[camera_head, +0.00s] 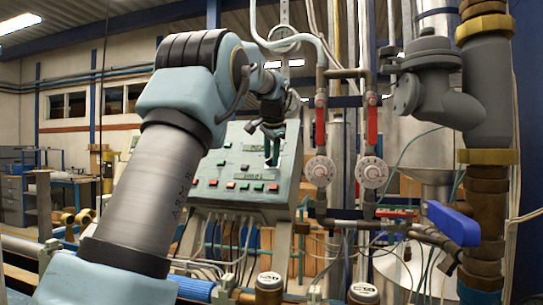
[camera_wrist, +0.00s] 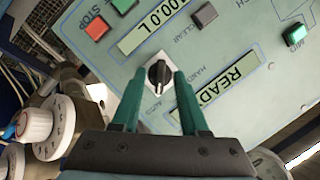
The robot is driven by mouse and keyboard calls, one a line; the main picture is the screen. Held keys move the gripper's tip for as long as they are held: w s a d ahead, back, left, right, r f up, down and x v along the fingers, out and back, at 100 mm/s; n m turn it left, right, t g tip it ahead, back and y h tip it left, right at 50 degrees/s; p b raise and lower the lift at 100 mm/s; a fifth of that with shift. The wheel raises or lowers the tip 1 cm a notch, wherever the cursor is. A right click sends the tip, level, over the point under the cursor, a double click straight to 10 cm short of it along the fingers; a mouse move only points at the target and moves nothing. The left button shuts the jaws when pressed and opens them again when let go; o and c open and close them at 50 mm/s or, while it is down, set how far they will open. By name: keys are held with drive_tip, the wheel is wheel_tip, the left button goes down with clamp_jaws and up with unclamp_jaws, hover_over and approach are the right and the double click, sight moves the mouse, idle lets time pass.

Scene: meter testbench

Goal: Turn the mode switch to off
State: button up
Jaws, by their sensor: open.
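The mode switch (camera_wrist: 158,73) is a small black rotary knob on a light square plate on the pale green control panel (camera_wrist: 235,60). In the wrist view its white pointer mark faces the bottom of the picture, and the word HAND is partly legible beside it. My gripper (camera_wrist: 159,82) is open, with one green finger on each side of the knob. I cannot tell whether the fingers touch it. In the head view my gripper (camera_head: 272,148) is in front of the tilted panel (camera_head: 237,150) and hides the switch.
A red STOP button (camera_wrist: 97,28), a dark CLEAR button (camera_wrist: 204,15), a green button (camera_wrist: 294,34) and a READY display (camera_wrist: 228,78) surround the switch. Right of the panel stand pipes with white dials (camera_head: 320,171), red levers (camera_head: 372,125) and a blue valve handle (camera_head: 452,222).

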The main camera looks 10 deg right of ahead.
clamp_jaws()
drive_tip(key=shift+r+p, duration=0.1)
drive_tip(key=shift+p, duration=0.2)
idle(0.3)
drive_tip(key=n+p, duration=0.2)
drive_tip(key=shift+r+n+g, duration=0.2)
drive_tip(key=shift+n+g, duration=0.1)
drive_tip(key=shift+n, duration=0.1)
drive_tip(key=n+p, duration=0.1)
drive_tip(key=n, duration=0.1)
drive_tip(key=n+g+h+p, duration=0.1)
drive_tip(key=n+p, duration=0.1)
drive_tip(key=n, duration=0.1)
drive_tip(key=shift+w+a+f+h+p, duration=0.1)
drive_tip(key=shift+w+a+h+p, duration=0.05)
drive_tip(key=shift+h+p, duration=0.15)
unclamp_jaws()
